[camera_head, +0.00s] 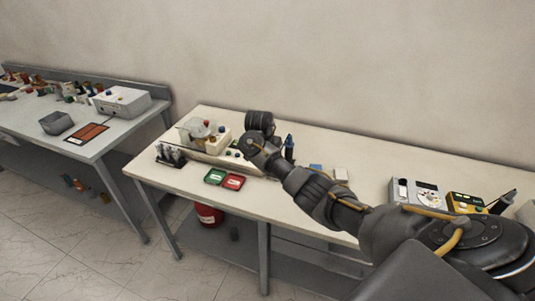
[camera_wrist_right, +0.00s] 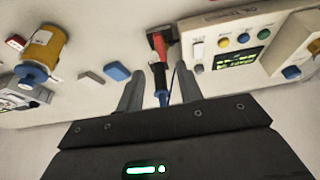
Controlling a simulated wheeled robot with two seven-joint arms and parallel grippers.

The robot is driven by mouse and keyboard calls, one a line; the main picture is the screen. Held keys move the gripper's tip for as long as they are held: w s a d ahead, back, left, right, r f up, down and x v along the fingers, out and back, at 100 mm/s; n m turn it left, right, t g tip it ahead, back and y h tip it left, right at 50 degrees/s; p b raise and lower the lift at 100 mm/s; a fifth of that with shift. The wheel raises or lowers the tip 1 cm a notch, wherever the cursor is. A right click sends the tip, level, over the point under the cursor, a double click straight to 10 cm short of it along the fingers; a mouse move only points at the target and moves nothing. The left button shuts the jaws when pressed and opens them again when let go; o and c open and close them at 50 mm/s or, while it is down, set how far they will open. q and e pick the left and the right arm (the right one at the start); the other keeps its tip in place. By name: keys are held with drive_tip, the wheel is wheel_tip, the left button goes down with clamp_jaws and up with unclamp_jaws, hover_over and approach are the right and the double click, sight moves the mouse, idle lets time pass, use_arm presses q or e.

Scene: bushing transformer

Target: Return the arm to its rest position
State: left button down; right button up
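My right arm reaches in from the right in the head view, over the workbench (camera_head: 370,190). Its dark wrist is bent beside the white control unit, and its fingers cannot be made out there. In the right wrist view my right gripper (camera_wrist_right: 158,70) has its two fingers apart, with gaps on both sides of a slim red and blue tool (camera_wrist_right: 160,80). The tool's far end is at a small dark block. A blue and black upright item (camera_head: 289,148) near the wrist in the head view may be this tool. My left gripper is not in view.
The control unit (camera_wrist_right: 240,42) with coloured buttons is close beside the fingers. Blue (camera_wrist_right: 117,72) and grey (camera_wrist_right: 90,78) blocks lie nearby. Instruments (camera_head: 415,195) stand to the right. A second table (camera_head: 95,150) is at left.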

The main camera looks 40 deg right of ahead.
drive_tip(key=shift+s+a+r, duration=0.1)
drive_tip(key=shift+a+r, duration=0.05)
drive_tip(key=shift+r, duration=0.15)
idle(0.4)
